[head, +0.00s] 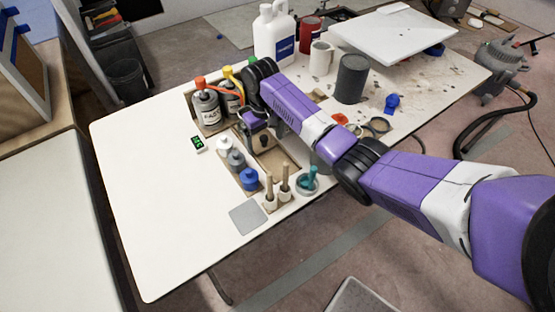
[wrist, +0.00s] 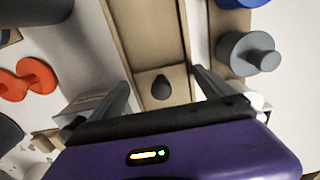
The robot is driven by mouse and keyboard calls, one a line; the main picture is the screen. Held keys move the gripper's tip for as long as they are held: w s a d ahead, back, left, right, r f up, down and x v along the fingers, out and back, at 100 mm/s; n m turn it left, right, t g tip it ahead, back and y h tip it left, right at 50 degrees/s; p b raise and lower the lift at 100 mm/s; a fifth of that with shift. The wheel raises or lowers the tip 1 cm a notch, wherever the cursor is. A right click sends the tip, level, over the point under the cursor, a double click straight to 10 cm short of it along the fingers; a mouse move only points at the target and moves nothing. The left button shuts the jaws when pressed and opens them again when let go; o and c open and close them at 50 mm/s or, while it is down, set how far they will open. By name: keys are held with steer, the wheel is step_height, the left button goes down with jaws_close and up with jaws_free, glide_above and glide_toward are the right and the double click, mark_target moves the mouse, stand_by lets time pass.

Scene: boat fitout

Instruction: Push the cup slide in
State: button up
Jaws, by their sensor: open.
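A wooden slide (wrist: 145,35), which I take to be the cup slide, runs up the middle of the wrist view as a long shallow channel with raised sides. A dark rounded knob (wrist: 160,88) sits near its closer end. In the head view, part of a wooden tray (head: 282,160) shows beside and below my gripper (head: 262,142), which hides the rest. My gripper (wrist: 161,78) is open, one finger on each side of the knob and apart from it in the picture. I cannot tell the height gap. No cup is visible in the slide.
Grey and blue-capped bottles (head: 237,160) stand in a wooden rack left of my gripper. Pump bottles (head: 206,107) stand behind it. Wooden-handled tools (head: 270,190) and a teal mortar (head: 308,183) are in front. A grey can (head: 351,79) stands right. The table's left side (head: 150,190) is clear.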

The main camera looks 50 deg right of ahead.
step_height(320, 180, up, 7)
steer(key=p, duration=0.7)
steer(key=shift+r, duration=0.1)
stand_by(0.4)
steer(key=shift+w+d, duration=0.1)
stand_by(0.4)
